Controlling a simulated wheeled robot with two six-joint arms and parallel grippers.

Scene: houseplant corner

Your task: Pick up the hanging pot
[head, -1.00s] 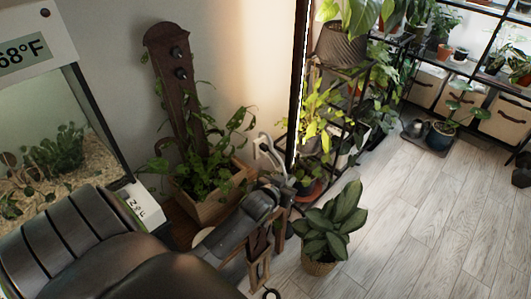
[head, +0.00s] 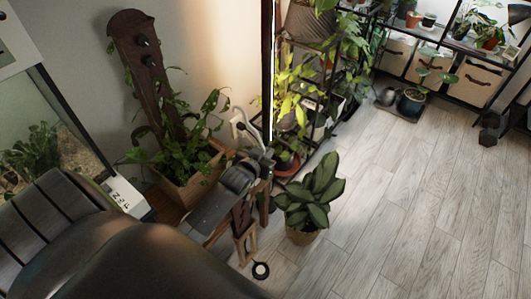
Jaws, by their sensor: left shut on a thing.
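A dark ribbed pot (head: 308,24) with foliage is at the top centre, beside the black plant shelf. It looks raised off the floor and may be the hanging pot, but I cannot tell what holds it up. My left gripper (head: 247,240) is well below it, pointing down over the floor, left of a leafy plant in a woven pot (head: 303,238). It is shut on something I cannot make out. A small black ring (head: 261,270) shows at its lower end; I cannot tell whether it is held or on the floor. My right gripper is not in view.
A wooden planter box (head: 190,185) with a trellis stands against the wall, behind my left arm. A glass tank (head: 40,130) is at the left. A black shelf with crates (head: 470,82) is at the upper right. The pale plank floor (head: 400,190) is mostly clear.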

